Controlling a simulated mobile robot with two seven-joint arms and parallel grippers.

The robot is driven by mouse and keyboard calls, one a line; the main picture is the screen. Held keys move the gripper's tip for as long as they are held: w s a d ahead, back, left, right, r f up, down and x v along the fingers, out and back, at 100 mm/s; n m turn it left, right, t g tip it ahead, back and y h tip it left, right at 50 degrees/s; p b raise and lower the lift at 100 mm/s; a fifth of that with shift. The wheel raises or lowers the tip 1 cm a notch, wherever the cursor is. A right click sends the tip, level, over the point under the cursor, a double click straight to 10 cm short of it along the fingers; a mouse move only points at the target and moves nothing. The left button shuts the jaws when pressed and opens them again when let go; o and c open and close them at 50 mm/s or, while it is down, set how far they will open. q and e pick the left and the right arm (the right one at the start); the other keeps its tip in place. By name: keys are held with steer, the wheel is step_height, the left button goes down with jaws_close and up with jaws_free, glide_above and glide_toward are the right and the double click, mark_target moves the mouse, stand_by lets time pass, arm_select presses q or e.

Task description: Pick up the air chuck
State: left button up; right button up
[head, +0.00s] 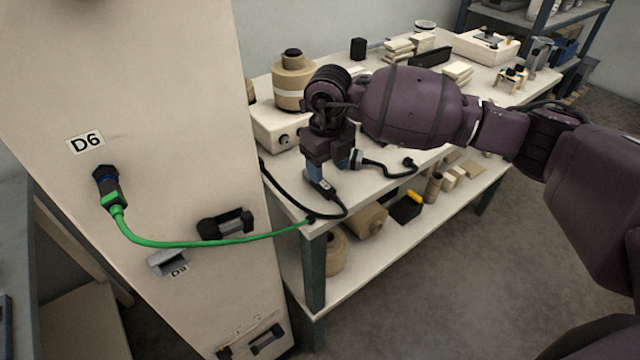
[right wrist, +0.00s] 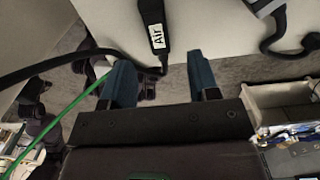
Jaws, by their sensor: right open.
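The air chuck (head: 324,187) is a black handle with a white label, lying on the near corner of the white bench (head: 372,190). In the right wrist view the air chuck (right wrist: 155,27), marked "Air", lies ahead of and between the fingers. My right gripper (head: 328,172) is over the bench corner, right by the chuck, and partly hides it. In the right wrist view the blue fingers of this gripper (right wrist: 160,62) are apart, with nothing held between them. My left gripper is not in view.
A black connector with a cable (head: 385,166) lies right of the chuck. A brown roll (head: 293,85) and a white box (head: 277,128) stand behind. The lower shelf holds rolls.

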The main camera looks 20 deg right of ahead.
mark_target(327, 186)
steer(key=shift+f+b, duration=0.3)
steer(key=shift+f, duration=2.65)
steer(key=shift+a, duration=0.1)
steer(key=shift+c, duration=0.3)
jaws_close()
